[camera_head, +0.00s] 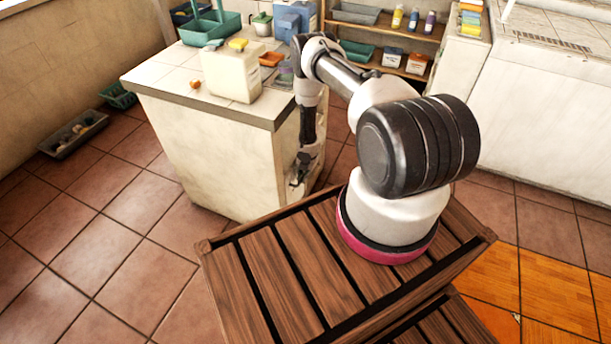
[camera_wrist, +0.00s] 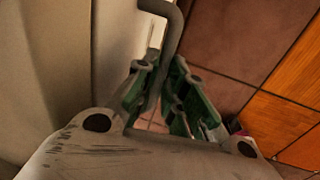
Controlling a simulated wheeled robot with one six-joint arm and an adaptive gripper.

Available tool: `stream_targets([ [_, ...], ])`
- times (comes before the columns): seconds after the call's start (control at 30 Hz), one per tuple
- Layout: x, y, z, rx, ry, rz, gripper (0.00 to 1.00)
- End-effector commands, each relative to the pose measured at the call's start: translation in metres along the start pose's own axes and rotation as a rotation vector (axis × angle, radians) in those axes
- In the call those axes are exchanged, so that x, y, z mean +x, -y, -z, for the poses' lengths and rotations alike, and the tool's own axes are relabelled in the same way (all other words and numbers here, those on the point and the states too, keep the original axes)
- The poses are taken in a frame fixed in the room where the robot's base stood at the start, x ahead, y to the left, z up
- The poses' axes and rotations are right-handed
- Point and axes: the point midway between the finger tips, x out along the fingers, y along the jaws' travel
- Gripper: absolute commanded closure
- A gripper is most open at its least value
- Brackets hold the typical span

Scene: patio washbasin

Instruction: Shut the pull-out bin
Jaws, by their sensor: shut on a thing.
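My gripper (camera_head: 300,172) reaches down beside the right-hand end of the tiled washbasin counter. In the wrist view its green-padded fingers (camera_wrist: 168,97) are closed around a grey bar handle (camera_wrist: 174,35). The handle bends out from a pale upright panel (camera_wrist: 118,45), which looks like the front of the pull-out bin. A vertical seam parts this panel from a darker pale surface to its left. The bin's inside does not show in either view. How far it stands out from the counter cannot be told, as my arm hides much of that side in the head view.
The counter (camera_head: 215,140) carries a cream canister (camera_head: 232,72), a green caddy (camera_head: 210,27) and small items. A shelf with bottles (camera_head: 385,25) stands behind. A white basin block (camera_head: 545,120) is at right.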

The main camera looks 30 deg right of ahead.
Motion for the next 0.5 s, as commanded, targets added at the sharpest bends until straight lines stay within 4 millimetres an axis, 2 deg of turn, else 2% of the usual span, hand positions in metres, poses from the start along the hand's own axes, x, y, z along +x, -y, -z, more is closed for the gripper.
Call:
stream_targets([
  [0.03, -0.0004, -0.0054, -0.0008, -0.003, 0.002, -0.011, 0.84],
  [0.13, -0.0004, -0.0053, -0.0008, -0.003, 0.002, -0.010, 0.66],
  [0.5, -0.0037, -0.0036, -0.0007, -0.002, 0.001, -0.007, 0.66],
])
